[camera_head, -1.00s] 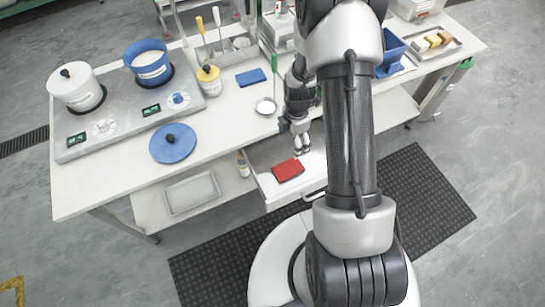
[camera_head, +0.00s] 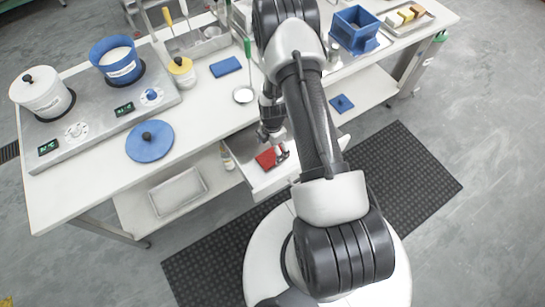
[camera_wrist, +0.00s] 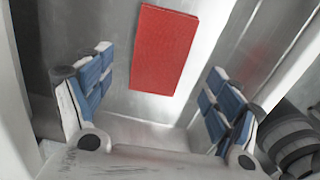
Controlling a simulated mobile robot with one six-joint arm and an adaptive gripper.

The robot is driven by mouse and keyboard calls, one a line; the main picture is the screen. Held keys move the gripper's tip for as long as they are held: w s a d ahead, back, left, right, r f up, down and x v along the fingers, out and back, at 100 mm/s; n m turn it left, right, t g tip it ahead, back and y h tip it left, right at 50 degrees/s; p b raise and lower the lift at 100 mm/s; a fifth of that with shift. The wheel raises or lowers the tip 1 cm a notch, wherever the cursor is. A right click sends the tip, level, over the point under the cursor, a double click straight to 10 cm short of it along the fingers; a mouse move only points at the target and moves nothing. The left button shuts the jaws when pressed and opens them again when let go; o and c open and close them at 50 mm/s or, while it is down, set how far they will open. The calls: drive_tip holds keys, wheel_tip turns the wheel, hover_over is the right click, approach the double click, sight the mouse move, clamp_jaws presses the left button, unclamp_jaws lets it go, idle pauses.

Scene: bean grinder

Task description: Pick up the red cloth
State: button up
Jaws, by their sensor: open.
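The red cloth (camera_head: 266,158) is a flat folded rectangle lying in an open white drawer (camera_head: 262,184) under the table. It also shows in the wrist view (camera_wrist: 163,48), ahead of my fingers and between their lines. The cloth does not appear to be touched. Part of the drawer is hidden behind my arm.
On the table (camera_head: 95,173) stand a hot plate (camera_head: 103,124) with a white pot (camera_head: 41,96) and a blue pot (camera_head: 118,60), and a blue lid (camera_head: 150,141). The drawer walls surround the red cloth.

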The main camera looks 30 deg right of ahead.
sight(272, 156)
drive_tip(key=f+b, duration=0.1)
drive_tip(key=f, duration=0.4)
drive_tip(key=shift+a+b, duration=0.2)
drive_tip(key=shift+b, duration=0.1)
drive_tip(key=c, duration=1)
drive_tip(key=shift+r, duration=0.15)
